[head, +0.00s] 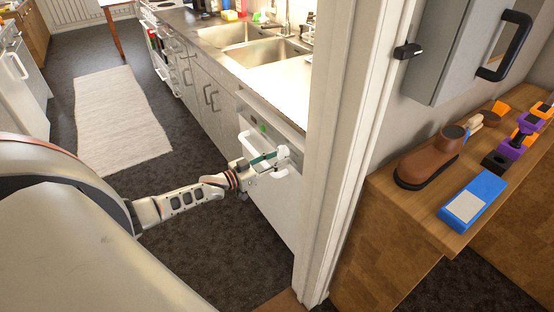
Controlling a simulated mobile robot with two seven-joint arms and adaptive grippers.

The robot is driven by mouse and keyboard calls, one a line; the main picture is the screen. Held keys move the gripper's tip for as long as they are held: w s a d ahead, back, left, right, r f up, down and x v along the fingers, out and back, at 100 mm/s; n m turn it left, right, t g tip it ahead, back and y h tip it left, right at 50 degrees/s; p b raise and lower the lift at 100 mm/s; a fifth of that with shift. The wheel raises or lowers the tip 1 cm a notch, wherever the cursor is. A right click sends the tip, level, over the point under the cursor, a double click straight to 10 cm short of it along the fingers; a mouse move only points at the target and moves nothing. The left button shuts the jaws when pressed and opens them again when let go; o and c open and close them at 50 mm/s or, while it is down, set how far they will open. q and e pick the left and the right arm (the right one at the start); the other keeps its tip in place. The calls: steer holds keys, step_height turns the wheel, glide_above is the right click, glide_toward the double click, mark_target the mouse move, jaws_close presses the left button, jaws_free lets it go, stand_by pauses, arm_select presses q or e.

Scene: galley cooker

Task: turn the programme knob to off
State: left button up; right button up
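My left gripper (284,164) reaches in from the left and is at the upper front of a white appliance (266,196) under the counter. It is small in the picture, and I cannot tell whether its fingers are open or shut, or whether they touch the front. The appliance has a pale upper strip (272,116) and a small green mark (263,127) on its front. I cannot make out the programme knob; the gripper covers part of the front. My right gripper is not in view.
A white door frame (340,150) stands close to the right of the gripper. Right of it is a wooden shelf (405,212) with a blue box (472,200) and brown shoe-like item (430,163). A double sink (268,50) is above. Dark floor with a pale rug (118,118) is clear at left.

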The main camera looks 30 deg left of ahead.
arm_select(q)
steer(key=shift+s+f, duration=0.1)
steer(key=shift+s+a, duration=0.2)
steer(key=shift+s, duration=0.1)
steer(key=v, duration=1.1)
steer(key=s+d+f+g, duration=0.1)
steer(key=s+d+f, duration=0.2)
steer(key=d, duration=0.2)
steer(key=s+d+f+y, duration=0.1)
steer(key=s+d+f, duration=0.25)
steer(key=d, duration=0.25)
steer(key=s+d+f+g, duration=0.1)
steer(key=s+d+f, duration=0.15)
steer(key=d, duration=0.25)
steer(key=s+d+f+g+y, duration=0.3)
steer(key=s+d+g, duration=0.1)
steer(key=s+d, duration=0.7)
steer(key=shift+s+d, duration=0.4)
steer(key=shift+s, duration=0.8)
